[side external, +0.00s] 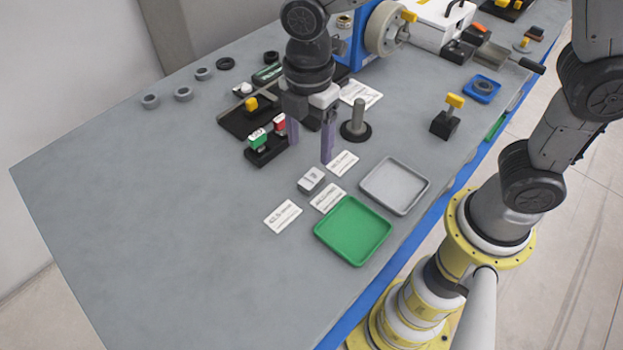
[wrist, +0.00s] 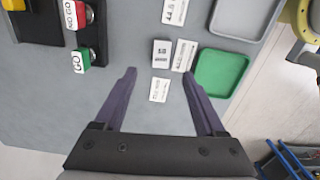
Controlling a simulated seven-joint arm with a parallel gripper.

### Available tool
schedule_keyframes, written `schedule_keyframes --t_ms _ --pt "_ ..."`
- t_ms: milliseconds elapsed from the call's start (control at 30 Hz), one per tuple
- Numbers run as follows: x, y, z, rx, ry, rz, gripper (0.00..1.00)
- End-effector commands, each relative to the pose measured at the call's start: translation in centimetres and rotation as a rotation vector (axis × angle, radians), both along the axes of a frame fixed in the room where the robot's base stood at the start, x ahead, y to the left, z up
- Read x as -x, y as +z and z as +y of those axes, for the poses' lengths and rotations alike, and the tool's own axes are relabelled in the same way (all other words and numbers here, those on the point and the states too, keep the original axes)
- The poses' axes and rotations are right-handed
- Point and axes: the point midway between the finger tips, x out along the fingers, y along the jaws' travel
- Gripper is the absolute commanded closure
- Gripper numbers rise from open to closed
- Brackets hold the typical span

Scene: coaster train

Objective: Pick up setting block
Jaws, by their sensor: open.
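The setting block is a small light grey block (side external: 311,179) with dark markings on its top. It lies on the grey table among white printed cards. In the wrist view the block (wrist: 161,52) shows just beyond my fingertips, roughly midway between their lines. My gripper (side external: 310,150) points down with its two purple fingers wide apart and nothing between them. In the side view it is above the table, a little behind the block and apart from it. The open fingers also show in the wrist view (wrist: 158,73).
Printed cards (side external: 283,215) lie near the block. A green tray (side external: 325,232) and a grey tray (side external: 395,186) are at right. A black stand with green GO and red NO GO pieces (side external: 258,140) is left of my gripper; a post (side external: 358,116) stands right.

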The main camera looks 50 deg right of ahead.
Motion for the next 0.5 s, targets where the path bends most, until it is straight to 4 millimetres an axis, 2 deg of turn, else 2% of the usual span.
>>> schedule_keyframes --t_ms 100,367,500 --pt "0.1 -2.0 -0.1 0.001 -0.001 0.003 0.28" --pt "0.1 -3.9 -0.1 0.0 -0.002 0.001 0.28" --pt "0.3 -5.7 -0.2 0.001 -0.002 0.003 0.28"
